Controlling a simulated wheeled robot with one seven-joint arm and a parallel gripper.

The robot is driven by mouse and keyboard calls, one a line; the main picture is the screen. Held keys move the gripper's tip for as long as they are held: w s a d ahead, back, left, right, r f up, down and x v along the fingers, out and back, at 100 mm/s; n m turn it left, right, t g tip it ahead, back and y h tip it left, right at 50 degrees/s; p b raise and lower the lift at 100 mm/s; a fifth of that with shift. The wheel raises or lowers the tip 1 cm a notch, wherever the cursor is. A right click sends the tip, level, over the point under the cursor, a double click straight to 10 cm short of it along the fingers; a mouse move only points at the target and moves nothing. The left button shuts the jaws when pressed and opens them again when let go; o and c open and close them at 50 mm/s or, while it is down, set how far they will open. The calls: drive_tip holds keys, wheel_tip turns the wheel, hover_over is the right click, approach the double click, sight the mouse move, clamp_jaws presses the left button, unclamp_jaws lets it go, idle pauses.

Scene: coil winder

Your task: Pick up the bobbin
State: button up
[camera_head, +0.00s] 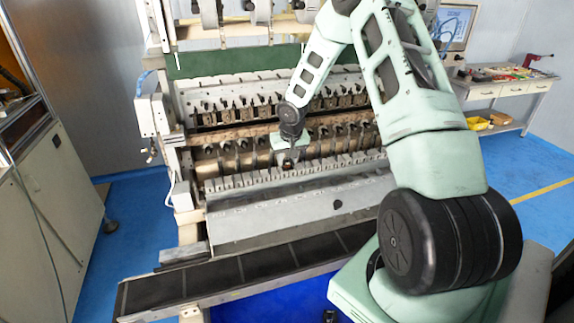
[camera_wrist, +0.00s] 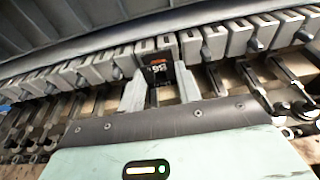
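The bobbin (camera_wrist: 158,72) looks like a small dark piece with orange and white marks on its face. In the wrist view it sits at the row of grey blocks, between the two pale fingers of my gripper (camera_wrist: 161,84). The fingers stand on either side of it with little or no visible gap, so I cannot tell if they press on it. In the head view my gripper (camera_head: 287,157) points down at the front row of the winder, and the bobbin there is too small and dark to make out clearly.
The coil winder (camera_head: 270,210) has a long row of grey blocks (camera_wrist: 90,72) close on both sides of my fingers. Metal rods and fittings (camera_wrist: 285,75) lie nearby. A dark conveyor (camera_head: 230,273) runs in front. A bench (camera_head: 510,88) stands at the back right.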

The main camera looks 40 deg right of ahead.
sight(288, 163)
drive_tip(key=shift+r, duration=0.15)
drive_tip(key=shift+r+b, duration=0.45)
drive_tip(key=shift+r, duration=0.2)
drive_tip(key=shift+b+v, duration=0.65)
drive_tip(key=shift+v, duration=0.25)
drive_tip(key=s+a+b, duration=0.2)
drive_tip(key=s+a, duration=0.1)
drive_tip(key=s, duration=0.5)
drive_tip(key=s+a+b, duration=0.3)
drive_tip(key=s+a, duration=0.1)
drive_tip(key=s, duration=0.4)
drive_tip(key=shift+a, duration=0.35)
drive_tip(key=shift+w+r, duration=0.1)
